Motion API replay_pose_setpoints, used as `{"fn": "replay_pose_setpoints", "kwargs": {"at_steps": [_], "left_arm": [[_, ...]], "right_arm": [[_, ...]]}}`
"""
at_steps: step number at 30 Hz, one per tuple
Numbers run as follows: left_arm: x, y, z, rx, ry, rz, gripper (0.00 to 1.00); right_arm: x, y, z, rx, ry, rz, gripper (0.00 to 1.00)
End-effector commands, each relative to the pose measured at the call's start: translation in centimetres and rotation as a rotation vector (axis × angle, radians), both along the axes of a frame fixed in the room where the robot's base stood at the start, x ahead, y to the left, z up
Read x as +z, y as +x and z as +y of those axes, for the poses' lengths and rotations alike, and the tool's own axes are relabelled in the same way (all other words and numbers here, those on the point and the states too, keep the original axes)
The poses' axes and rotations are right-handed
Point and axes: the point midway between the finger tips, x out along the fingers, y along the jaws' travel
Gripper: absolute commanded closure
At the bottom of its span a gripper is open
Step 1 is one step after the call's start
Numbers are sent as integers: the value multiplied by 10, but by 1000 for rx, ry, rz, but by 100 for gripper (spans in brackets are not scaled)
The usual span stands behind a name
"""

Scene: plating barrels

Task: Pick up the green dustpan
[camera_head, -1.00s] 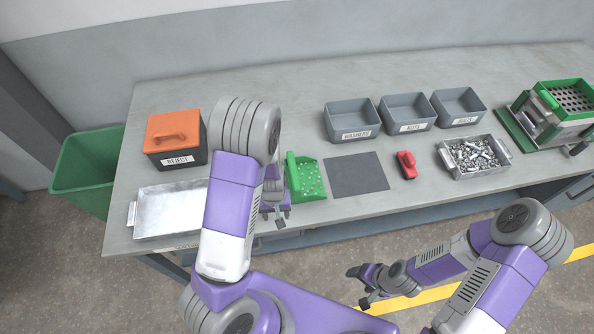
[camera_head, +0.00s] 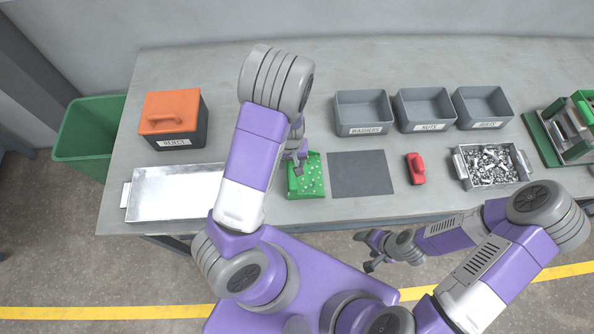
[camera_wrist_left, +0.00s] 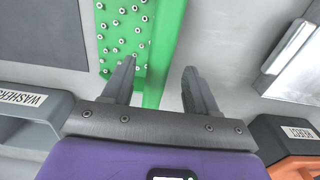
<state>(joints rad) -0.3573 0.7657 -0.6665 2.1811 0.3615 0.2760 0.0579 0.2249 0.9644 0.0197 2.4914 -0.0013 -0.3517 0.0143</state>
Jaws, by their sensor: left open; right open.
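The green dustpan (camera_head: 313,180) lies on the workbench, left of the dark grey mat, with several small metal parts on its pan. My left gripper (camera_head: 297,162) is over its far left part, and my wrist hides some of the dustpan. In the left wrist view the left gripper (camera_wrist_left: 160,80) is open, with a raised green strip of the dustpan (camera_wrist_left: 167,40) showing between its fingers. I cannot tell whether the fingers touch it. My right gripper (camera_head: 366,252) is open and empty, in front of the bench edge.
The reject box (camera_head: 190,133) with its orange lid and a metal tray (camera_head: 170,205) are on the left. Grey bins (camera_head: 364,128) for washers, nuts and more stand behind the mat (camera_head: 361,185). A red object (camera_head: 415,168) and a tray of metal parts (camera_head: 465,170) are right.

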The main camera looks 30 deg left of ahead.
Motion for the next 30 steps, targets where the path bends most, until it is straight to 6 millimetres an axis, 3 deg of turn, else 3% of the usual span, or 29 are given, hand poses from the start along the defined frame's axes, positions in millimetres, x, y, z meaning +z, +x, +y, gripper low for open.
{"fn": "replay_pose_setpoints", "kwargs": {"at_steps": [3, 6, 14, 25, 30], "left_arm": [[-20, -2, -1, 1, 0, 4, 42], [-29, -2, -1, 1, 0, 1, 42], [-30, -1, -2, -1, 0, 0, 42], [-30, -1, -1, -1, 0, 0, 97], [-30, -1, -1, -1, 0, -1, 100]], "right_arm": [[-5, 0, 0, 0, 0, 0, 29], [-7, 0, 0, 0, 0, -1, 29], [-6, 0, 0, 0, 0, -1, 29], [-6, 0, 0, 0, 0, -1, 29], [-6, 0, 0, 0, 0, -1, 29]]}}
